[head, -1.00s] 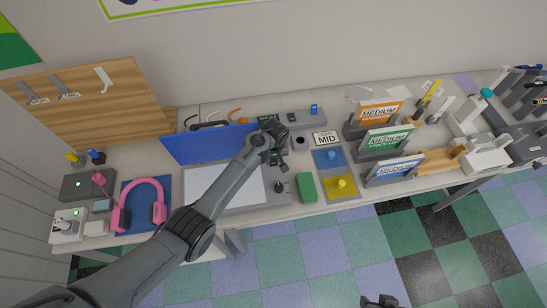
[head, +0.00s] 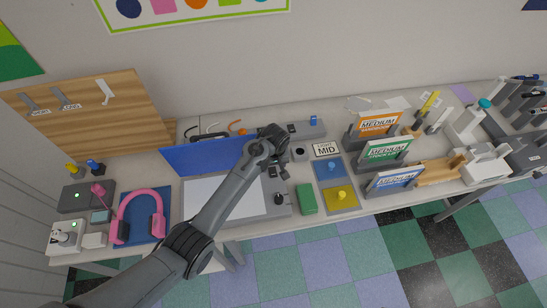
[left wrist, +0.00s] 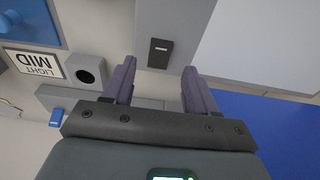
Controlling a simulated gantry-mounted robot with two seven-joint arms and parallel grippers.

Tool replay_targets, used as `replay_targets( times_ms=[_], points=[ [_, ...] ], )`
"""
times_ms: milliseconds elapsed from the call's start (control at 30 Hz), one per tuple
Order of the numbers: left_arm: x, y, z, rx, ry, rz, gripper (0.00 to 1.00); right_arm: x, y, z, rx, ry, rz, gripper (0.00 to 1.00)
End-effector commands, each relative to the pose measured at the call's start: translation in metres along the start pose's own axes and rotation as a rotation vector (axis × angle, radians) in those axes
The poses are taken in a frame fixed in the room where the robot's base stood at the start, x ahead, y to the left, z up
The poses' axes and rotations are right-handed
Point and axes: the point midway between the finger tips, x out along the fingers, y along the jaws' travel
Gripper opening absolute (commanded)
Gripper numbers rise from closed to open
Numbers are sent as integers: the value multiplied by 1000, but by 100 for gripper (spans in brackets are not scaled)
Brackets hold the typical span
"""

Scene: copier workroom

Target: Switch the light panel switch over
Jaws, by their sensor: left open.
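The light panel (head: 223,200) is a white sheet in a grey frame, with a blue lid (head: 208,156) standing along its back. In the left wrist view, a small black switch (left wrist: 160,52) sits on the grey edge of the panel (left wrist: 240,45). My left gripper (left wrist: 160,82) is open and empty. The switch lies ahead of its fingertips, between their lines and apart from them. In the head view, the left gripper (head: 281,166) is over the panel's back right corner and partly hides that area. My right gripper is not in view.
A black knob (head: 279,199) stands on the panel's right edge. A "LIGHT MID" card (head: 326,149), a green block (head: 306,198) and yellow and blue pads lie to the right. Upright labelled holders (head: 386,151) stand beyond. Pink headphones (head: 138,217) lie at left.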

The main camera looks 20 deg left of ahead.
Motion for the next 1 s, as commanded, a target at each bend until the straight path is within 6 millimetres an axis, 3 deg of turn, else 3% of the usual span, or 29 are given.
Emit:
replay_targets(
  times_ms=[200, 400, 600, 1000],
  points=[
    [-38, 0, -1, -2, 3, 4, 57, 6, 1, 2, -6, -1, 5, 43],
    [-62, 0, -1, 0, 2, 1, 57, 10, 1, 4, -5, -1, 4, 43],
    [-72, 0, 0, 0, 0, 0, 57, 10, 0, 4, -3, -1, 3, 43],
    [-72, -1, 0, 0, 0, 0, 57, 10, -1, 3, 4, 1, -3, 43]
  ],
)
